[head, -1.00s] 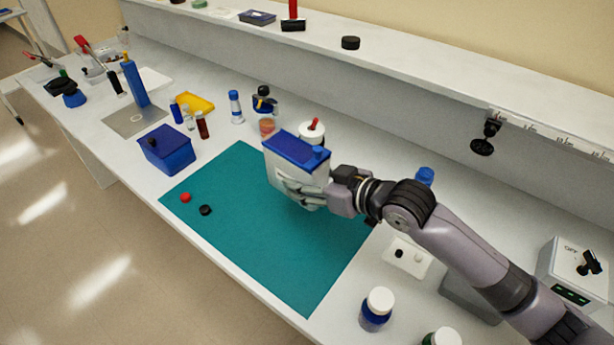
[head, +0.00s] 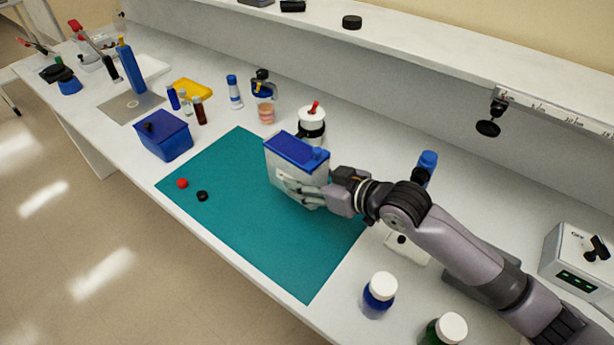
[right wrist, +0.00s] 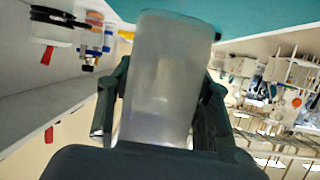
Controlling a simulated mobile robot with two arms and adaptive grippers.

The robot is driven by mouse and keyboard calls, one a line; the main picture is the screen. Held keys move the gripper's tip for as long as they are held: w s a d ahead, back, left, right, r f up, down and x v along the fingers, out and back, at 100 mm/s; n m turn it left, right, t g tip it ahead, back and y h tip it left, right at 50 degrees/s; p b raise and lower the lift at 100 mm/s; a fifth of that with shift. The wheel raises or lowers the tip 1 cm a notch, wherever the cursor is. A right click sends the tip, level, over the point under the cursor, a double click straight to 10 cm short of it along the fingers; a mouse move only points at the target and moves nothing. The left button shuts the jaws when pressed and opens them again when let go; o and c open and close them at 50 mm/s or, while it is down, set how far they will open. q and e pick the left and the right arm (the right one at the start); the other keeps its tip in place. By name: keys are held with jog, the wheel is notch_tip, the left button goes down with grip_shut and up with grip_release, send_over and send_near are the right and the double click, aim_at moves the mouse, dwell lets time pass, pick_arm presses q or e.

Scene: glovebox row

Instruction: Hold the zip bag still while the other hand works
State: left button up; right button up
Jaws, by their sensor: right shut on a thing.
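The zip bag (head: 283,172) looks like a pale, box-shaped, translucent pouch with a blue top and a small blue knob. It is upright over the right part of the teal mat (head: 230,235). My right gripper (head: 302,190) is shut on its right side. In the right wrist view the bag (right wrist: 162,75) fills the space between the two dark fingers (right wrist: 160,110). I cannot tell whether its bottom touches the mat. My left gripper is not in view.
A red cap (head: 182,183) and a black cap (head: 202,196) lie on the mat's left part. A blue box (head: 165,140) stands left of the mat. A white-topped jar (head: 311,122) stands close behind the bag. A blue bottle (head: 379,293) stands at the front right. The mat's front is clear.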

jog(key=shift+f+b, duration=0.95)
jog(key=shift+f, duration=0.95)
jog(key=shift+f+b, duration=0.5)
jog(key=shift+f, duration=0.5)
dwell(0.9)
